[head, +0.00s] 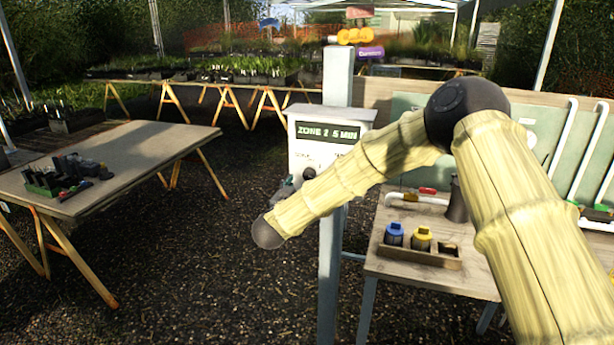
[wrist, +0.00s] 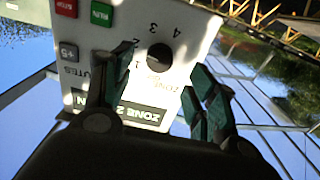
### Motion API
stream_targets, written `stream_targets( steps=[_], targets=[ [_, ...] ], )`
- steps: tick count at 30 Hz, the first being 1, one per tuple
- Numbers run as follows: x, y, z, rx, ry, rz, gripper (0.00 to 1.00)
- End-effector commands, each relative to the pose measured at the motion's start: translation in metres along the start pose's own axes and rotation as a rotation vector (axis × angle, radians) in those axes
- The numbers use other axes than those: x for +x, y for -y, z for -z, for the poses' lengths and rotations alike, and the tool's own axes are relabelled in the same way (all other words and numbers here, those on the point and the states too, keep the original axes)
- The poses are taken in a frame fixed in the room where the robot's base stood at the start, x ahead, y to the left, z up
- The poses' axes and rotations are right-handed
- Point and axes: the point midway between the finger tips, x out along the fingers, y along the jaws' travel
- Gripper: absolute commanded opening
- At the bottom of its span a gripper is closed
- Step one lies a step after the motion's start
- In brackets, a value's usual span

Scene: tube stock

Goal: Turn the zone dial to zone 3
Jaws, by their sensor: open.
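The white control box (head: 318,140) stands on a post in the head view, and its display (head: 327,131) reads ZONE 2, 5 MIN. In the wrist view the box face appears turned round, with the dark round zone dial (wrist: 159,57) and the numbers 1 to 4 printed beside it. My gripper (wrist: 164,60) is open, with one finger on each side of the dial in that view. I cannot tell whether the fingers touch it.
In the wrist view, a green RUN button (wrist: 102,13), a red STOP button (wrist: 66,8) and a +5 button (wrist: 69,52) lie left of the dial. A wooden table (head: 130,150) stands left; a bench (head: 445,275) with capped bottles stands right.

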Motion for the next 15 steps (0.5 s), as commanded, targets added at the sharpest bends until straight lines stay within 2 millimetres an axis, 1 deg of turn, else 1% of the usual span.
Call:
stream_targets(
  steps=[1,6,10,15],
  targets=[
    [0.009,-0.001,0.002,0.001,0.001,-0.002,0.58],
    [0.034,-0.001,0.002,0.000,0.001,-0.001,0.58],
    [0.048,0.000,0.001,0.001,0.001,0.000,0.58],
    [0.057,0.000,0.000,-0.001,0.001,0.001,0.58]
  ],
)
